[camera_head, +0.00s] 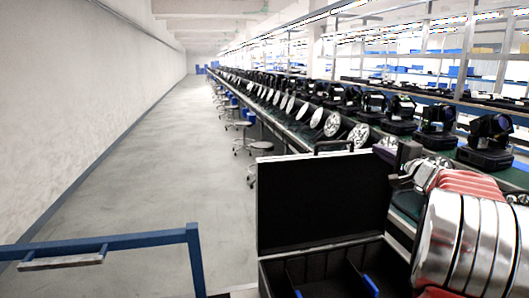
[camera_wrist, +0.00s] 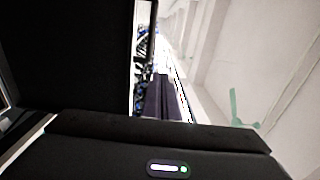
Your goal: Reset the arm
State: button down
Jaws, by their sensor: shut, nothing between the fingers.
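My gripper (camera_wrist: 163,98) shows in the wrist view as two dark purple-grey fingers side by side, closed together with nothing between them. They point away from the black housing (camera_wrist: 168,150) of my wrist, which has a small lit indicator. The fingers are seen against the pale floor and wall, clear of contact as far as I can see.
An open black case (camera_head: 323,203) with dividers stands in front. A blue rail (camera_head: 110,240) crosses the lower left. Benches with stage lights (camera_head: 438,128) recede at right, with stools (camera_head: 243,130) alongside. The left aisle floor (camera_head: 160,180) is clear.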

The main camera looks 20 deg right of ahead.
jog(key=s+a+f+n+g+y, duration=0.1)
jog(key=a+f+g, duration=0.15)
jog(key=f, duration=0.25)
jog(key=a+f+g+y, duration=0.1)
jog(key=a+f+y, duration=0.15)
jog(key=f, duration=0.25)
jog(key=s+a+f+n+g+y, duration=0.1)
jog(key=s+a+f+n+g, duration=0.15)
jog(key=a, duration=0.45)
jog(key=s+a+f+n+g+y, duration=0.1)
jog(key=a+f, duration=0.3)
jog(key=a, duration=0.3)
jog(key=s+a+f+n+g, duration=0.2)
jog(key=a+f, duration=0.1)
jog(key=a, duration=0.4)
jog(key=s+a+n+g, duration=0.1)
jog(key=s+a+n, duration=0.3)
jog(key=a, duration=0.5)
jog(key=s+a+n+g+h, duration=0.1)
jog(key=s+a+n, duration=0.4)
jog(key=s+a, duration=0.3)
jog(key=s+a+f+n+g, duration=0.1)
jog(key=s+a+n, duration=0.4)
jog(key=a, duration=0.6)
jog(key=shift+s+h, duration=0.35)
jog(key=shift+s, duration=0.7)
jog(key=shift+d, duration=0.1)
